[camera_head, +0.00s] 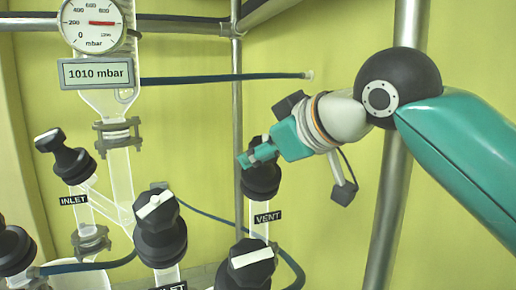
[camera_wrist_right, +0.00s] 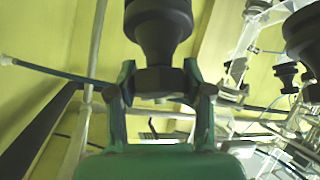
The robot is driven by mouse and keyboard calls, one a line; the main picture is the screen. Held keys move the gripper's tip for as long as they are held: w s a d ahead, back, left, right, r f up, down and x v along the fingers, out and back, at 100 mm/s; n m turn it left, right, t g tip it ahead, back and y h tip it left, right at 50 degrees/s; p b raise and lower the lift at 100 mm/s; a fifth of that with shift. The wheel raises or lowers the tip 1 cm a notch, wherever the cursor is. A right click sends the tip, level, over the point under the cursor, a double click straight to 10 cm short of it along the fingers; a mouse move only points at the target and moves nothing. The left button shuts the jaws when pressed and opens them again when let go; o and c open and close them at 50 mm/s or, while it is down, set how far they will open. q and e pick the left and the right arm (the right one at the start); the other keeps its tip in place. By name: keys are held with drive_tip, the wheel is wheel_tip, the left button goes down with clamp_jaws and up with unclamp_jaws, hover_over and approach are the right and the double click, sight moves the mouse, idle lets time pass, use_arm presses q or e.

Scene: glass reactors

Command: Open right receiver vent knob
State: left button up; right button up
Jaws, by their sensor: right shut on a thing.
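The black vent knob (camera_head: 262,181) stands above the VENT label (camera_head: 268,217) in the head view. My right gripper (camera_head: 258,154) reaches it from the upper right and is shut on the top of the knob. In the right wrist view the black knob (camera_wrist_right: 158,30) hangs into the picture, with its grip part between the two fingers of my right gripper (camera_wrist_right: 160,82). The exact angle of the knob's handle is hidden by the fingers in the head view. My left gripper is not in view.
A black INLET knob (camera_head: 66,156) and two white-barred black knobs, one in the middle (camera_head: 158,228) and one below (camera_head: 250,264), stand close by. A pressure gauge (camera_head: 94,24) hangs above a 1010 mbar display (camera_head: 97,74). A metal post (camera_head: 400,150) runs behind my right arm.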

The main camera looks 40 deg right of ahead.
drive_tip(key=shift+r, duration=0.1)
drive_tip(key=o, duration=1.2)
drive_tip(key=shift+w, duration=0.2)
drive_tip(key=shift+s, duration=0.1)
drive_tip(key=shift+s, duration=0.1)
drive_tip(key=shift+v, duration=5.8)
